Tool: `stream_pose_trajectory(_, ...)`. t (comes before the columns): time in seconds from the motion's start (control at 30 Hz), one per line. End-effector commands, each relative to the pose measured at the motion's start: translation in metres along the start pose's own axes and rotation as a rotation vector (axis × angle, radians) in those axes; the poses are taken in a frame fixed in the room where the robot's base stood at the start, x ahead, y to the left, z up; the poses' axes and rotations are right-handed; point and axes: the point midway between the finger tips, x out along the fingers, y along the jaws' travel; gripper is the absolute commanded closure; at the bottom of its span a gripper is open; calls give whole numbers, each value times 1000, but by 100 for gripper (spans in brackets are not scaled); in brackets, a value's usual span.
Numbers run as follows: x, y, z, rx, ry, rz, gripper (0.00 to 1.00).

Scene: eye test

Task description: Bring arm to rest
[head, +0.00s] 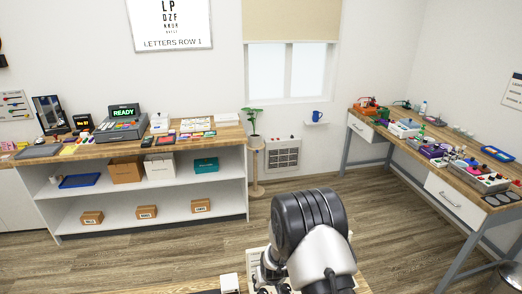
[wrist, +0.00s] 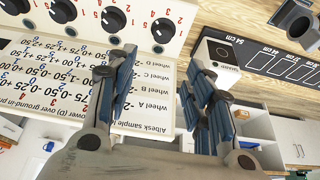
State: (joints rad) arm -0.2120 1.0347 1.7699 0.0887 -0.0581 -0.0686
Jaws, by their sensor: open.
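My arm (head: 308,225) rises at the bottom middle of the head view, with its dark joint and pale link over the near table. The arm largely hides my gripper in that view. In the wrist view my gripper (wrist: 160,92) is open, its two blue-and-grey fingers apart with nothing held between them. A printed sheet with wheel names and numbers (wrist: 148,110) shows beyond and between the fingers. A white panel with dark numbered knobs (wrist: 110,18) lies at the top left of that view.
A dark centimetre strip (wrist: 275,62) lies on the wooden tabletop. In the head view, a loaded shelf unit (head: 150,190) stands left and a cluttered bench (head: 440,190) right, with open floor between.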

Motion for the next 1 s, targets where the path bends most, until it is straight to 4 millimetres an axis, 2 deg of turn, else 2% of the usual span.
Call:
stream_pose_trajectory(0.1,-40,8,-20,15,15,0,52)
stream_pose_trajectory(0.23,-100,20,-30,35,16,2,52)
stream_pose_trajectory(0.37,-160,30,-25,53,16,6,52)
stream_pose_trajectory(0.47,-204,37,-12,67,16,11,52)
stream_pose_trajectory(0.57,-245,44,8,82,16,17,52)
stream_pose_trajectory(0.7,-293,50,48,103,17,28,52)
stream_pose_trajectory(0.77,-311,51,68,111,18,34,52)
stream_pose_trajectory(0.9,-343,53,122,133,19,48,52)
stream_pose_trajectory(1.0,-357,53,160,148,20,59,52)
